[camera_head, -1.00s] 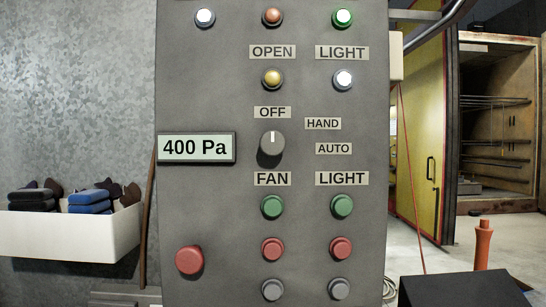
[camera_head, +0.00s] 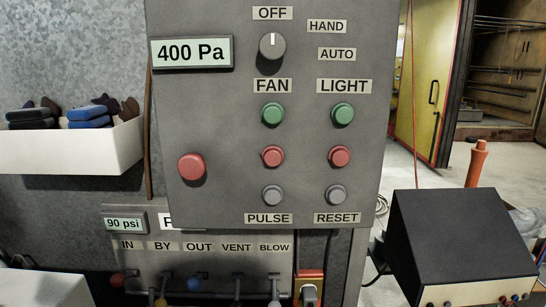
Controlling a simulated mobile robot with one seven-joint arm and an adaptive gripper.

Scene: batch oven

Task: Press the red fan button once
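The red fan button (camera_head: 272,156) is in the FAN column of the grey control panel (camera_head: 230,120). It sits below the green fan button (camera_head: 272,112) and above a grey button (camera_head: 272,195) labelled PULSE. A second red button (camera_head: 339,156) is to its right, in the LIGHT column. A larger red button (camera_head: 191,166) is to its left. Nothing covers the fan button and nothing touches it. My gripper is not in view.
A black box (camera_head: 455,235) with a sloped front stands at the lower right. Below the panel is a lower valve panel (camera_head: 130,262) with several levers. A white bin (camera_head: 75,150) with blue items hangs at the left. An orange handle (camera_head: 477,163) stands behind the black box.

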